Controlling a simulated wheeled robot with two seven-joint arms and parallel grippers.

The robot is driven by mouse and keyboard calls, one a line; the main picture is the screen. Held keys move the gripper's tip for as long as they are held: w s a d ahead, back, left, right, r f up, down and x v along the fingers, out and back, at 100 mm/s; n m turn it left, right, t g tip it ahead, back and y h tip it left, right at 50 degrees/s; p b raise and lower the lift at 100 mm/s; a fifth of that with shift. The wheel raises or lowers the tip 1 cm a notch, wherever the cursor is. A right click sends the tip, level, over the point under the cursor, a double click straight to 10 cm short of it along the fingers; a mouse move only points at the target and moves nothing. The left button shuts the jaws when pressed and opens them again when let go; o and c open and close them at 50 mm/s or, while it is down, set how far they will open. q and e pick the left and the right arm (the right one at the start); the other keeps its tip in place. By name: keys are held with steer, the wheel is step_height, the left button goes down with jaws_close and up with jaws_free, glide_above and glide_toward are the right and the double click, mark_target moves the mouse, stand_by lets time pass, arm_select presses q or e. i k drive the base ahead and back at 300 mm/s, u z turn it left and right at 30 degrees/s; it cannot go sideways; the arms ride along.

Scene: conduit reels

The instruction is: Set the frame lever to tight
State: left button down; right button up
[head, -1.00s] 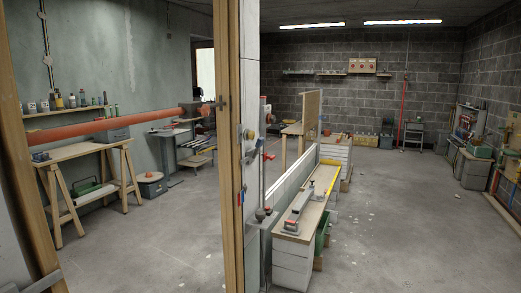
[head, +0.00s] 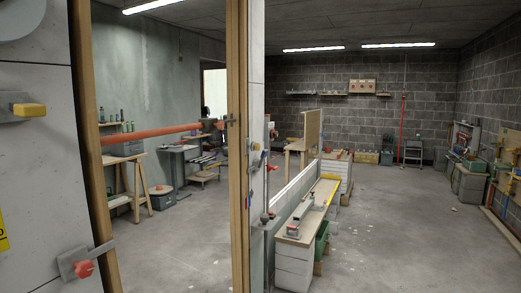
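A wooden door frame (head: 239,200) stands in front of me, with an orange bar (head: 165,131) across it. A dark fitting (head: 225,120) is at the bar's right end, on the frame; its setting is too small to tell. On the pale wall at left is a grey metal piece with a yellow end (head: 30,110), pointing right. Lower, a grey plate with a red knob (head: 84,268) sits by the frame's left post (head: 90,160). I cannot tell which of these is the frame lever, and no tight mark is readable. Neither gripper is in view.
A long, low block wall with a wooden top (head: 308,215) runs away right of the frame. A trestle table (head: 125,160) stands beyond the opening at left. The concrete floor (head: 400,230) at right is largely clear. A yellow label (head: 3,232) is cut off at the left edge.

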mark_target(264, 154)
steer(key=z, duration=0.3)
steer(key=i, duration=0.55)
steer(key=z, duration=0.9)
steer(key=i, duration=2.2)
steer(key=u, duration=1)
steer(key=i, duration=1)
steer(key=u, duration=0.75)
